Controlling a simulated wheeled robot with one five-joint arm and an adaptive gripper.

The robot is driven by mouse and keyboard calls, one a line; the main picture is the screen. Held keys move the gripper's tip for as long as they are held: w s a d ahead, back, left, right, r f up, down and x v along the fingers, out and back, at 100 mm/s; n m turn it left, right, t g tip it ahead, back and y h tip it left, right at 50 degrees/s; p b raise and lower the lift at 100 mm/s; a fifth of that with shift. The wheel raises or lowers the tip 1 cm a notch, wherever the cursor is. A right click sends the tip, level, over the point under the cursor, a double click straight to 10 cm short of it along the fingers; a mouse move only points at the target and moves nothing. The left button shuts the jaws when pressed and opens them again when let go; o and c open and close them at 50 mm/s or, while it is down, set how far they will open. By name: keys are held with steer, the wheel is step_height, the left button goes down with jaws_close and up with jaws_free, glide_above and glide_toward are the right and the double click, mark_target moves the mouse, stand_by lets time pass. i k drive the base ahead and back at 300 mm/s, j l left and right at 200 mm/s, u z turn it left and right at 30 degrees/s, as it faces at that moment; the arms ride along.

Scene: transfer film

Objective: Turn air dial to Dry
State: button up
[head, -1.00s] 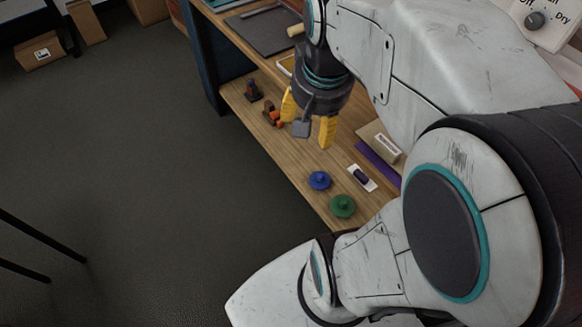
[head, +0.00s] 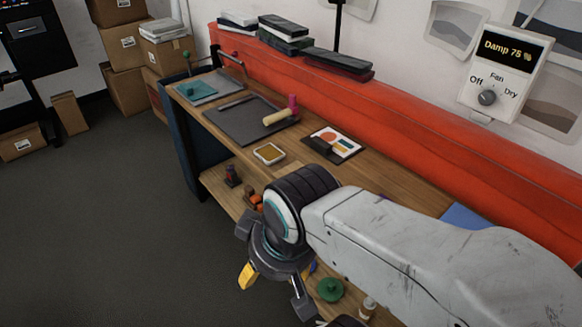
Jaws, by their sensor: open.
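The air dial (head: 487,98) is a round dark grey knob on a white wall panel (head: 520,104) at the upper right of the head view. The labels Off, Fan and Dry are set around the knob, and the display above reads "Damp 75 %". The knob is too small for me to tell its exact setting. My gripper (head: 276,290) hangs low in front of the bench, well to the left of and below the panel. It is open with one yellow fingertip showing, and touches nothing that I can see.
The wooden bench (head: 405,195) holds a dark mat (head: 240,125), an ink pad (head: 269,153) and a print card (head: 335,142). A red ledge (head: 420,125) runs along the wall below the panel. Green (head: 330,289) and other small items lie on the lower shelf.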

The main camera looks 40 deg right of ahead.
mark_target(486, 97)
steer(key=z, duration=2.35)
